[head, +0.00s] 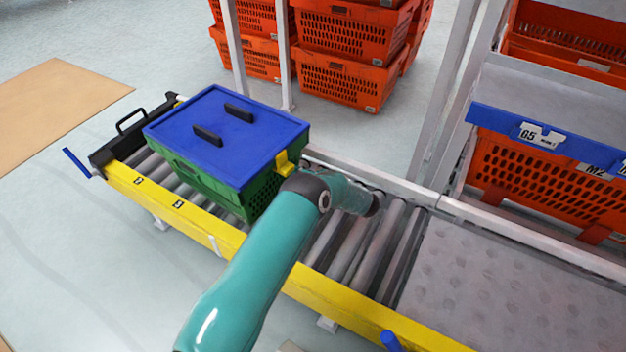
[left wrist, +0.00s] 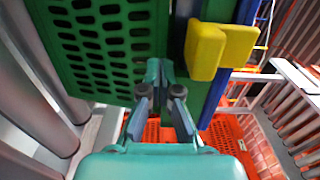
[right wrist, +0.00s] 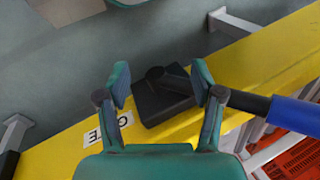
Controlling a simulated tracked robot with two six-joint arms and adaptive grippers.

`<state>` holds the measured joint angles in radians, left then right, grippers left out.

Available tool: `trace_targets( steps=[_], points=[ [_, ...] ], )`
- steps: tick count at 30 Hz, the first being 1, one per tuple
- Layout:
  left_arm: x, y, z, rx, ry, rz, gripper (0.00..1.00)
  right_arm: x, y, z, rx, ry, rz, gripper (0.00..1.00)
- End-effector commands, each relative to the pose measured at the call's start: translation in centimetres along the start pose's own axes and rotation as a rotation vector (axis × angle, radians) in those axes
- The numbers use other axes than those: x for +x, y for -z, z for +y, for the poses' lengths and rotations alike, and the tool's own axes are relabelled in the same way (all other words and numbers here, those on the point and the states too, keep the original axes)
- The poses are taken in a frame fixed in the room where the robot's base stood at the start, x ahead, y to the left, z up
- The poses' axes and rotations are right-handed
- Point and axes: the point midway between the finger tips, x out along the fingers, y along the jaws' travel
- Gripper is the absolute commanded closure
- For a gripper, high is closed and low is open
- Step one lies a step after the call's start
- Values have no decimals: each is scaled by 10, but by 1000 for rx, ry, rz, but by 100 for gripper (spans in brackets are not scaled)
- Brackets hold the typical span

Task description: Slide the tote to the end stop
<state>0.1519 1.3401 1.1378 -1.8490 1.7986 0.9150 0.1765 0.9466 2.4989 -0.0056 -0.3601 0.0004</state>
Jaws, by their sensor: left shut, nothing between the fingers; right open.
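The green tote (head: 262,193) with a blue lid (head: 235,150) sits upright on the roller conveyor (head: 360,245) in the head view. The dark end stop (head: 103,157) is at the conveyor's left end, with a few bare rollers between it and the tote. My left gripper (left wrist: 160,72) is shut and empty, at the tote's perforated green wall (left wrist: 105,40) in the left wrist view; I cannot tell whether it touches. In the head view its fingers are hidden behind my arm. My right gripper (right wrist: 161,78) is open and empty above the conveyor's yellow rail (right wrist: 245,65).
A yellow latch (head: 286,163) sticks out of the tote's right side. A black block (right wrist: 163,97) and a blue-handled lever (right wrist: 292,115) are by the right gripper. Orange totes (head: 345,75) are stacked behind; a rack (head: 560,112) stands at right.

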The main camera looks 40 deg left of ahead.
Motion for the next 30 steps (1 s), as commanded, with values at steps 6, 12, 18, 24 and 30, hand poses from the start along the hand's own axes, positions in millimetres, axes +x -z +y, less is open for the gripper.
trace_targets(
  steps=[6, 12, 18, 24, 30],
  points=[
    [17, 0, 0, 1, -1, 0, 100, 3, 0, 1, 0, 0, 0, 33],
    [19, 0, 0, 1, 0, 0, 100, 3, 0, 1, 0, 0, 0, 33],
    [21, 0, 1, 1, -1, -1, 100, 4, 0, 1, 0, 0, 0, 33],
    [48, -1, 4, -2, -1, -5, 100, 18, 0, 7, 0, 0, 0, 33],
    [90, -2, 4, -2, -1, -8, 100, 36, 0, 13, 0, 0, 0, 33]
  ],
)
